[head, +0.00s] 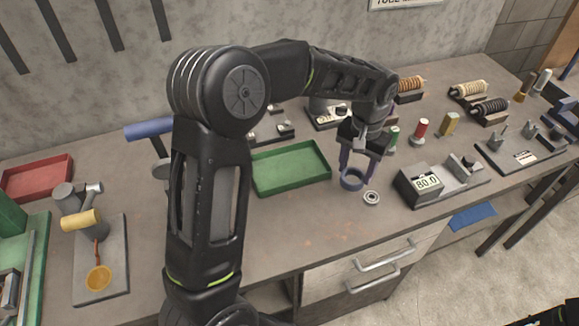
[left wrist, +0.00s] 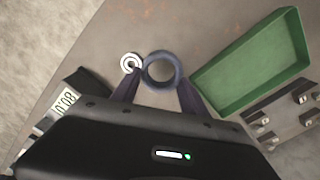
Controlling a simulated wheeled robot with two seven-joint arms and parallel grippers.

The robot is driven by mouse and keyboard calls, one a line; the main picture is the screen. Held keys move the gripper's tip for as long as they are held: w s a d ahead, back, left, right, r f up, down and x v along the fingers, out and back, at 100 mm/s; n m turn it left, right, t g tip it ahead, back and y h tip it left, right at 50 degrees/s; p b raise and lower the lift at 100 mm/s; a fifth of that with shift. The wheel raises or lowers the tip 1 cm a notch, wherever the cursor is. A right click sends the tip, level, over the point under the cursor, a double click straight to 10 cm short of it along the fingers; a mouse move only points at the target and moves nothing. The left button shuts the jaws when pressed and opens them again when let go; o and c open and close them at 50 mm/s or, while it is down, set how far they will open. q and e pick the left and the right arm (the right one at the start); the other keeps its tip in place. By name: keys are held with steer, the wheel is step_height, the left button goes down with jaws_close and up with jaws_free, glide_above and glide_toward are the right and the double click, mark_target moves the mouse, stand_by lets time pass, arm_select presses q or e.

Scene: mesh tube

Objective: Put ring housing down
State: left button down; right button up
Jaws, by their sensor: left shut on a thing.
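The ring housing, a blue-grey ring (head: 352,187), is between the fingertips of my left gripper (head: 357,170). The gripper points down and is shut on it. The ring is at or just above the bench top; I cannot tell if it touches. In the left wrist view the ring (left wrist: 160,54) lies flat, with bare bench visible through its hole, between the fingers (left wrist: 158,88). A small metal bearing (head: 371,198) lies close beside the ring, and it also shows in the left wrist view (left wrist: 130,62). My right gripper is not in view.
A green tray (head: 290,187) lies left of the ring. A gauge block reading 80.0 (head: 418,185) stands to the right. Colored cylinders and spools (head: 421,129) stand behind. The bench toward the front edge (head: 310,230) is clear.

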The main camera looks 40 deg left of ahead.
arm_select(q)
steer(key=shift+a, duration=0.1)
steer(key=shift+w+a+r+m, duration=0.1)
steer(key=shift+a+m, duration=0.2)
steer(key=shift+a, duration=0.1)
steer(key=s+a+r+m+b, duration=0.1)
steer(key=a+r+m+b, duration=0.1)
steer(key=a+m, duration=0.3)
steer(key=s+a+r+m+b, duration=0.2)
steer(key=a+m, duration=0.3)
steer(key=a, duration=0.5)
steer(key=shift+s+a+r+m, duration=0.15)
steer(key=shift+a+r+m, duration=0.2)
steer(key=shift+r, duration=0.2)
steer(key=shift+d, duration=0.1)
glide_above(292, 170)
steer(key=shift+f, duration=3.15)
